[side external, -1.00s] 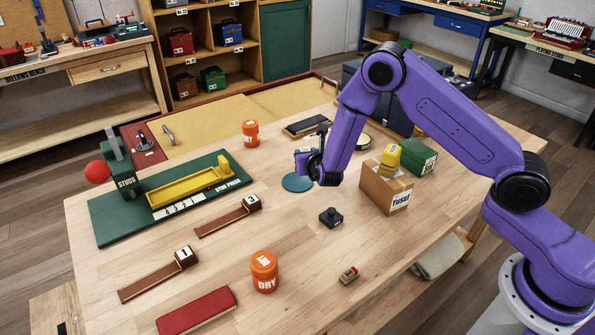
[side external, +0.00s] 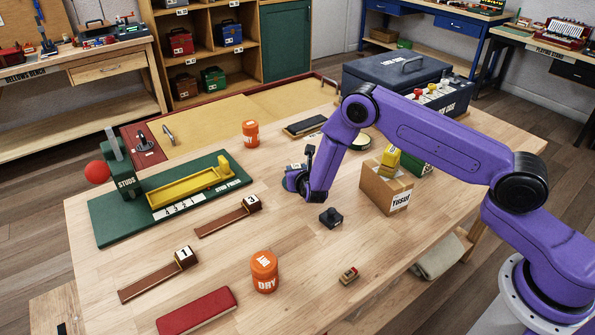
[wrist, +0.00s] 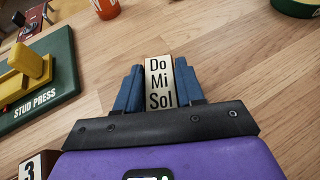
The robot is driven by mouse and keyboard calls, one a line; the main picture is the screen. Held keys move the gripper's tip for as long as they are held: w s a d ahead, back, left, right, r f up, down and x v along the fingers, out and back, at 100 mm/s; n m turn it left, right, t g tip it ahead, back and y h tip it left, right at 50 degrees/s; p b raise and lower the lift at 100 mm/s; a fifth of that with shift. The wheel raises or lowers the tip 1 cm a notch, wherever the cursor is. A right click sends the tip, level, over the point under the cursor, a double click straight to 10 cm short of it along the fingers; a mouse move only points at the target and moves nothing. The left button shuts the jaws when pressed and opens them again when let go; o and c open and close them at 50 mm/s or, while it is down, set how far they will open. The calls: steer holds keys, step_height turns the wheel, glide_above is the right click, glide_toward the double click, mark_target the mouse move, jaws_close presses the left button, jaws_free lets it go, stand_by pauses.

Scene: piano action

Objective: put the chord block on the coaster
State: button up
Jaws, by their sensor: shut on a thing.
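The chord block (wrist: 160,88) is a pale block with a dark edge, lettered Do, Mi, Sol. In the wrist view it stands between the two blue fingers of my gripper (wrist: 160,76), which is shut on it.
A black knobbed piece (side external: 331,217) stands just in front of my gripper. A cardboard box (side external: 386,188) with a yellow item is to the right. The green stud press (side external: 165,195) is left, an orange pot (side external: 250,134) behind. Wooden track pieces (side external: 229,215) lie front left.

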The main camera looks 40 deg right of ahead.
steer(key=shift+f, duration=0.1)
steer(key=o, duration=1)
steer(key=shift+o, duration=0.2)
